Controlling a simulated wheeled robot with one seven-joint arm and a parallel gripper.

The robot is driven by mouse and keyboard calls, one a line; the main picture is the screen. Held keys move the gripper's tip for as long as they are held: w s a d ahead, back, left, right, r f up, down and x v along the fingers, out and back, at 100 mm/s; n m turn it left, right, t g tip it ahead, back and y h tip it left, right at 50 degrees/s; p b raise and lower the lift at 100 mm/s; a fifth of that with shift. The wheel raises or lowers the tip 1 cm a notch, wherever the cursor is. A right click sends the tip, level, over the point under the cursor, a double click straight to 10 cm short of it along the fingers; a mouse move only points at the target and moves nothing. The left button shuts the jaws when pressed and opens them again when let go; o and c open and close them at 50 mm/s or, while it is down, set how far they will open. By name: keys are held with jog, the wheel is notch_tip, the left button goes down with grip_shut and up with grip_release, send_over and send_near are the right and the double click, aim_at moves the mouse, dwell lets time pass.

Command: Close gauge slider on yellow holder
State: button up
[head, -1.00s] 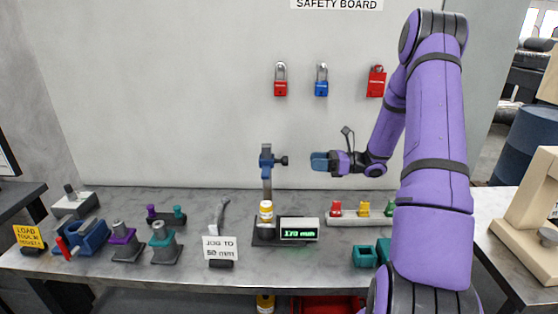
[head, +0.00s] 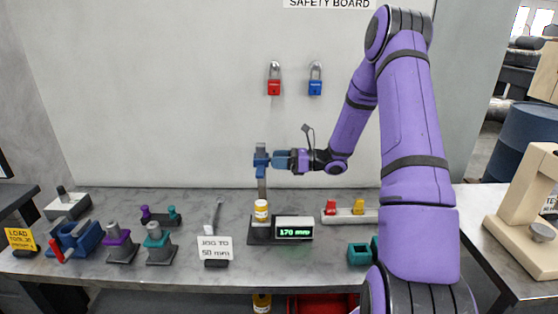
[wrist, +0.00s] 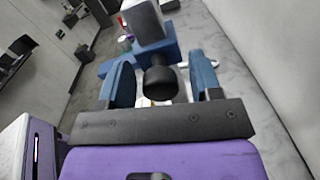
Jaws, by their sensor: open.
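The gauge slider (head: 261,158) is a blue block high on an upright grey post, in the head view. A yellow and white holder (head: 261,211) stands on the dark gauge base below it. A display (head: 294,229) beside it reads about 170 mm. My gripper (head: 283,160) is at the slider's right side, level with it. In the wrist view the blue slider (wrist: 142,58) is straight ahead. Its black knob (wrist: 160,82) lies between my two open blue fingers (wrist: 160,86), with gaps on both sides. In the head view my gripper hides the knob.
A sign (head: 215,248) reading "JOG TO 50 mm" stands left of the gauge. A rack with red and yellow pieces (head: 350,215) and a teal block (head: 359,254) are to the right. Padlocks (head: 274,80) hang on the wall behind. The air around the post is clear.

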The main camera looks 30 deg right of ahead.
jog(key=c, duration=0.9)
notch_tip(320, 180, down, 10)
jog(key=shift+r, duration=0.1)
jog(key=o, duration=0.9)
jog(key=v, duration=1.1)
jog(key=shift+a, duration=0.1)
